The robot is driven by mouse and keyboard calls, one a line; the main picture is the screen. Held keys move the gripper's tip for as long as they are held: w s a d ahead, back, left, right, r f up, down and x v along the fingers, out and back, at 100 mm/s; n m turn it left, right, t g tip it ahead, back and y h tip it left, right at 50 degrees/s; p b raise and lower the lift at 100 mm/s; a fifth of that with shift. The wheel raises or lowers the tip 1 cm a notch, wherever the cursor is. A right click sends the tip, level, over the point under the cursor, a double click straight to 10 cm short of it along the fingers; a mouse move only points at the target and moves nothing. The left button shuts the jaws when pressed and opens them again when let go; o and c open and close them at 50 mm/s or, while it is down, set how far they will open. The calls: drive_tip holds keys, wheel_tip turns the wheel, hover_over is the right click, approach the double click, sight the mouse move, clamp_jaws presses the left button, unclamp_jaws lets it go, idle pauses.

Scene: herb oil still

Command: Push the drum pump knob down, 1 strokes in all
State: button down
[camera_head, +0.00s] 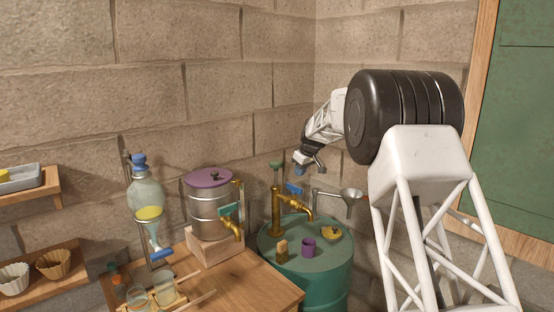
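The drum pump (277,214) is a brass column with a curved spout on top of a green drum (324,286). Its green knob (276,165) stands raised on a thin rod above the brass body. My gripper (309,165) hangs in the air to the right of the knob, at about its height in the picture, and shows no contact with it. The gripper is small and dark here, and I cannot tell how far apart its fingers are. I see nothing held in it.
On the drum lid are a purple cup (308,248), a small yellow-brown block (282,250) and a dish (331,233). A funnel (350,195) and a blue handle (294,189) are near the pump. A steel canister (208,210) and a glass flask (146,195) stand left.

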wheel_tip(320, 180, up, 15)
hover_over(276, 160)
drive_tip(key=s+d, duration=0.3)
drive_tip(key=d, duration=0.1)
drive_tip(key=shift+a+r+m+g+h, duration=0.35)
drive_tip(key=shift+a+r+h, duration=0.2)
drive_tip(key=shift+r, duration=0.4)
drive_tip(key=shift+w+a+f, duration=0.1)
drive_tip(key=shift+f, duration=0.05)
drive_tip(key=x, duration=1.2)
drive_tip(key=shift+s+f, duration=0.1)
drive_tip(key=shift+s, duration=0.15)
drive_tip(key=shift+f, duration=0.75)
drive_tip(key=shift+f, duration=0.1)
wheel_tip(276, 160, down, 8)
drive_tip(key=shift+r, duration=0.15)
